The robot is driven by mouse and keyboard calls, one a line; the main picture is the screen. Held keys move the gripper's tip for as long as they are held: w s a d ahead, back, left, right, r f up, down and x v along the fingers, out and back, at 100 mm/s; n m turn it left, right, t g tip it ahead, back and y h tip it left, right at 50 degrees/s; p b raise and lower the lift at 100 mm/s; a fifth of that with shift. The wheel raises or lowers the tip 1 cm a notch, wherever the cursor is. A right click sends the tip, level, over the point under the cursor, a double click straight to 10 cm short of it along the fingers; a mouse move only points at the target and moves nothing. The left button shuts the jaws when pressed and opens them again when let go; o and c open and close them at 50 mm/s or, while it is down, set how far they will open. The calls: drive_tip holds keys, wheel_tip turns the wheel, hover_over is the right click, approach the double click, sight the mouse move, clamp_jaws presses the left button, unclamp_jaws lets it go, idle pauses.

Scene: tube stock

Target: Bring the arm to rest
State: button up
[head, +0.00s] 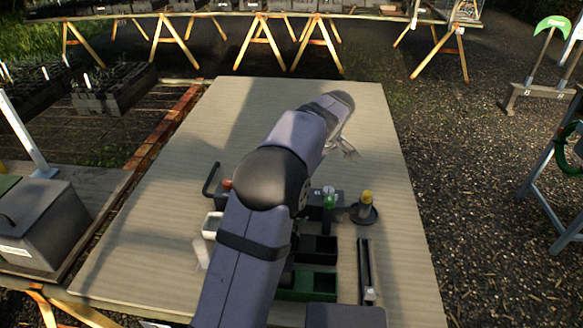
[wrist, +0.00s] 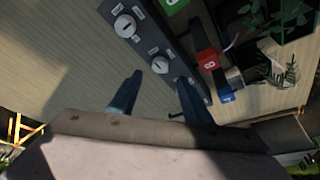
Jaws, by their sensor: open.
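My gripper (head: 344,143) is above the middle-right part of the table (head: 240,110) in the head view, beyond the group of stands and trays. Its jaws appear empty there. In the wrist view its two dark fingers (wrist: 158,95) stand apart with nothing held between them. A grey strip with white round knobs (wrist: 125,26) lies past the fingertips in that view; I cannot tell whether they touch it. My arm crosses the middle of the head view and hides part of the table items.
Near my arm stand a yellow-topped item on a round black base (head: 364,212), a green-and-white-topped item (head: 328,199), a dark tray (head: 320,247), a green tray (head: 310,286), a black rail (head: 365,262) and a white container (head: 211,226). The table's far half is clear.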

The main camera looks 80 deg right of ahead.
drive_tip(key=w+a+r+p, duration=0.2)
drive_tip(key=w, duration=0.9)
drive_tip(key=w+a+n+g+y+p, duration=0.1)
drive_tip(key=w+a+n+y+p, duration=0.25)
drive_tip(key=w+a, duration=1.85)
drive_tip(key=w+a+n+g+p, duration=0.1)
drive_tip(key=w+a+n+p, duration=0.25)
drive_tip(key=a, duration=1.35)
drive_tip(key=s+a+n+p, duration=0.1)
drive_tip(key=s+a, duration=0.2)
drive_tip(key=a, duration=0.4)
drive_tip(key=s+a+f+g+p, duration=0.1)
drive_tip(key=s+a, duration=0.3)
drive_tip(key=a, duration=0.3)
drive_tip(key=shift+n, duration=0.4)
